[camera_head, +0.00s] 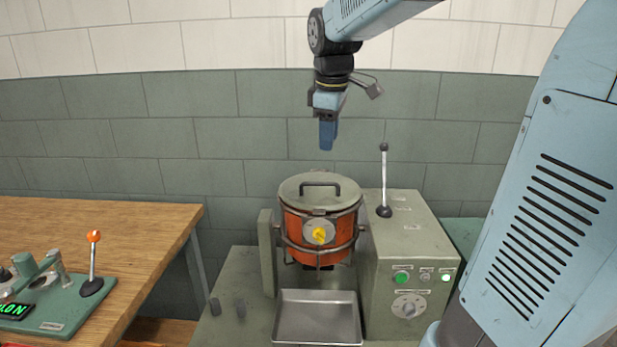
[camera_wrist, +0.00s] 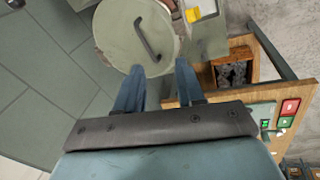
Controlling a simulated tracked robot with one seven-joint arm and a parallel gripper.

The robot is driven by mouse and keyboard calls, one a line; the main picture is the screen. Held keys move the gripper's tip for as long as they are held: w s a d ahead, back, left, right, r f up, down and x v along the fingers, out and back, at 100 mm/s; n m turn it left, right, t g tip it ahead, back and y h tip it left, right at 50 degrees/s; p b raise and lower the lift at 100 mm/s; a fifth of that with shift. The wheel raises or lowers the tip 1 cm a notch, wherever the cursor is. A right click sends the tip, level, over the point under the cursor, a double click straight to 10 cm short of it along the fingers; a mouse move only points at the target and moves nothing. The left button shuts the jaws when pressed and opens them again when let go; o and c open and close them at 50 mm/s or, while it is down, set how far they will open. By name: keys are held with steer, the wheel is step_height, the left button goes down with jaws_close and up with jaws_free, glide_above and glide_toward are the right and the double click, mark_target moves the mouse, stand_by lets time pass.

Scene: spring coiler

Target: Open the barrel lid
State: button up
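The wrist view also shows the lid (camera_wrist: 120,38) and handle (camera_wrist: 147,40), slanted in the picture. My gripper (camera_head: 327,135) hangs above the lid, pointing down, clear of the handle. In the wrist view its two blue fingers (camera_wrist: 158,92) are apart, with nothing between them.
A control box (camera_head: 410,250) with an upright lever (camera_head: 384,180) stands right of the barrel. A metal tray (camera_head: 317,320) sits below it. A wooden table (camera_head: 100,225) with a green lever device (camera_head: 60,295) is at left.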

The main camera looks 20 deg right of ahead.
steer(key=w+n, duration=0.3)
steer(key=w, duration=0.2)
steer(key=g, duration=0.1)
glide_toward(320, 184)
steer(key=f, duration=0.2)
steer(key=w+f, duration=0.1)
steer(key=f, duration=0.4)
steer(key=shift+w+d+f, duration=0.25)
steer(key=shift+w+d, duration=0.1)
steer(key=shift+c, duration=0.3)
jaws_close()
